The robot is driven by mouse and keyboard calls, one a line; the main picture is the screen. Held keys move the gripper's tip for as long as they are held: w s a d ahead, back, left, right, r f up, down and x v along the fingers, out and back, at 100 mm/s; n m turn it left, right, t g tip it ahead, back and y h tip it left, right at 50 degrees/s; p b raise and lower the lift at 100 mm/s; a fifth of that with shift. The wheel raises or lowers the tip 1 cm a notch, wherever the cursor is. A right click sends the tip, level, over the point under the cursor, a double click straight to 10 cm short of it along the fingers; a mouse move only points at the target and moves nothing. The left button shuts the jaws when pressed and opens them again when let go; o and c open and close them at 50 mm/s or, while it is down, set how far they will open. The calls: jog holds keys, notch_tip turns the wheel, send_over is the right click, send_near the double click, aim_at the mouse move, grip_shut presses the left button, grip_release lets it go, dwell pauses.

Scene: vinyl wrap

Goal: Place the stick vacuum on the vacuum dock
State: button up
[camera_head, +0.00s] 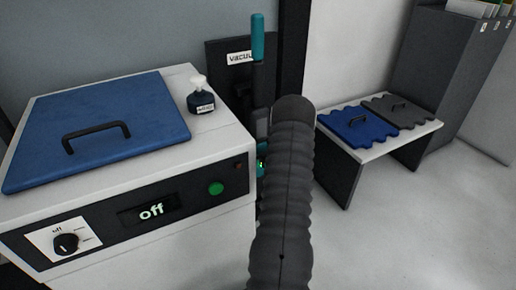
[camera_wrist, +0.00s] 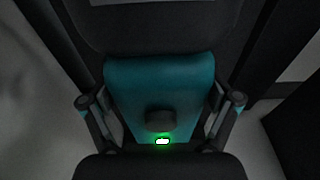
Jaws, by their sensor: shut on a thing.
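The stick vacuum (camera_head: 257,38) stands roughly upright behind my arm, with its teal handle at the top and a green light lower down. The dark vacuum dock (camera_head: 222,75), a panel with a partly covered "vacuum" label, is right behind it. My arm hides much of the vacuum in the head view. In the wrist view my gripper (camera_wrist: 161,101) is shut on the vacuum's teal body (camera_wrist: 160,85), one finger on each side, above a lit green light. The vacuum's foot is hidden, so I cannot tell whether it is seated on the dock.
A white machine (camera_head: 225,150) with a blue lid (camera_head: 100,120) and an "off" display stands close on the left. A small dark bottle (camera_head: 201,101) sits on it. A low table (camera_head: 400,138) with blue and grey wavy pieces stands right. Floor is clear at front right.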

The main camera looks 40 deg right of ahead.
jog(key=shift+r, duration=0.1)
jog(key=o, duration=1.6)
jog(key=shift+c, duration=0.2)
jog(key=shift+s, duration=0.2)
jog(key=v, duration=1.1)
jog(key=shift+s, duration=0.3)
jog(key=shift+a, duration=0.1)
